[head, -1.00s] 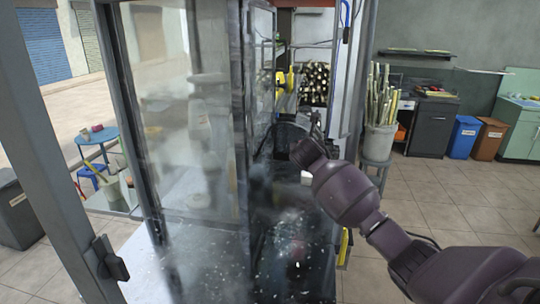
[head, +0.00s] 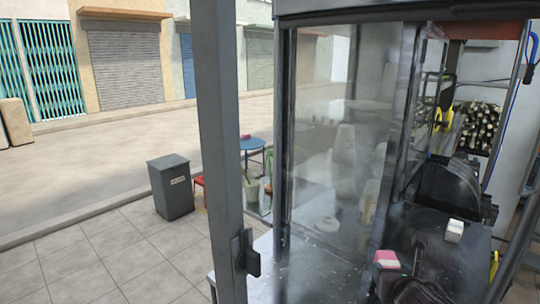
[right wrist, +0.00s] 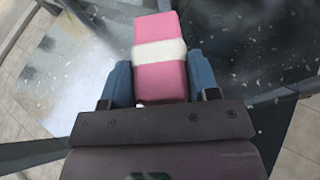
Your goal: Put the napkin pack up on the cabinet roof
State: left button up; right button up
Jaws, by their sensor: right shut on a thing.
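The napkin pack (right wrist: 160,58) is pink with a white band around it. In the right wrist view it lies between the two blue fingers of my right gripper (right wrist: 162,80), which is shut on it. In the head view the pack (head: 387,259) shows low in the picture, in front of the glazed cabinet, with my dark right gripper (head: 391,270) partly out of the frame below. The cabinet (head: 345,150) has glass panes in a dark metal frame. Only the front edge of its roof (head: 390,9) shows at the top. My left gripper is not in view.
A small white object (head: 454,230) sits on the dark surface right of the pack. A grey post (head: 218,130) stands left of the cabinet. Beyond are a grey bin (head: 171,188), a blue table (head: 252,144), open paving and a street. Stacked cane (head: 482,127) is at right.

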jog(key=s+a+f+n+y, duration=0.2)
jog(key=s+a, duration=0.4)
jog(key=s, duration=0.1)
jog(key=shift+a, duration=0.3)
jog(key=shift+s+f, duration=0.1)
jog(key=shift+s, duration=0.05)
jog(key=shift+d, duration=0.1)
